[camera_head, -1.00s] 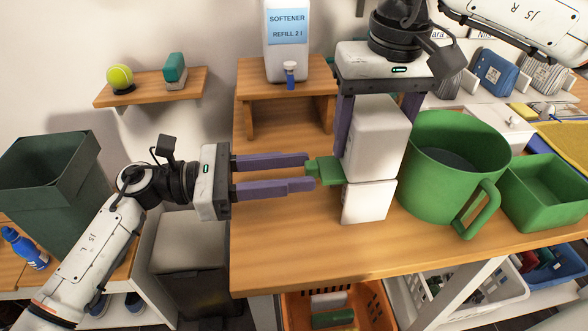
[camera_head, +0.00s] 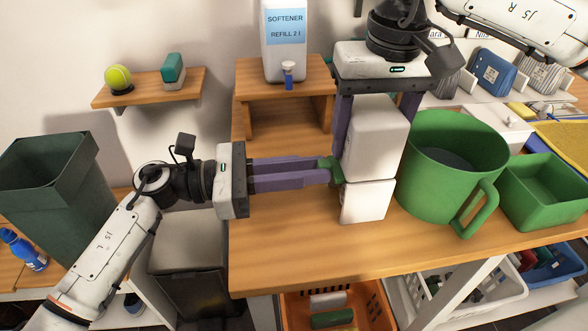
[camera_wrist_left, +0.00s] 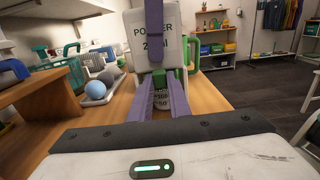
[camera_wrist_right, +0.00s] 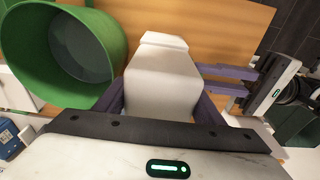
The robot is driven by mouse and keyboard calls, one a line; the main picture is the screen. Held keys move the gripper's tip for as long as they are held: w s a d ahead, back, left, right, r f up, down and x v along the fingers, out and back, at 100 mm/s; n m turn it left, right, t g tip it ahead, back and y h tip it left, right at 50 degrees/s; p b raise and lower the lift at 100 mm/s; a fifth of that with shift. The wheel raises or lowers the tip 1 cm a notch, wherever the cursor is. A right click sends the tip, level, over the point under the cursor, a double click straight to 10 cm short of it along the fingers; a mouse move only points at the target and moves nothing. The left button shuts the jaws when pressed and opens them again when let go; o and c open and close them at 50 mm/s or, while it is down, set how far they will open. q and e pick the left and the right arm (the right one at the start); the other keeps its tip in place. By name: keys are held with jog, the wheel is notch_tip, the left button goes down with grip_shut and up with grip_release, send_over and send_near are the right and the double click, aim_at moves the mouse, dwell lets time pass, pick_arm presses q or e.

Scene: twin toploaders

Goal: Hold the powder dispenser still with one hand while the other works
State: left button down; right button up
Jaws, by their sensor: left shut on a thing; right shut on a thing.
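The powder dispenser (camera_head: 376,140) is a white box standing upright on the wooden table, with a white lower block (camera_head: 366,201) under it. Its label shows in the left wrist view (camera_wrist_left: 153,40). My right gripper (camera_head: 379,108) comes from above and is shut on the dispenser's upper body; it also straddles the body in the right wrist view (camera_wrist_right: 162,95). A green slider (camera_head: 335,167) sticks out of the dispenser's left side. My left gripper (camera_head: 326,172) lies level from the left, shut on this slider, its fingers close together. The fingers partly hide the slider.
A large green mug (camera_head: 452,165) stands close to the right of the dispenser, with a green tray (camera_head: 545,190) beyond it. A softener container (camera_head: 285,42) sits on a small wooden stand (camera_head: 250,88) behind. The table front is clear.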

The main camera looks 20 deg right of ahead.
pick_arm(q)
jog(key=shift+s+d, duration=0.15)
jog(key=shift+d, duration=0.4)
jog(key=c, duration=1.6)
grip_release()
jog(key=shift+c, duration=0.2)
jog(key=shift+a, duration=0.1)
jog(key=v, duration=1.2)
jog(key=v, duration=0.8)
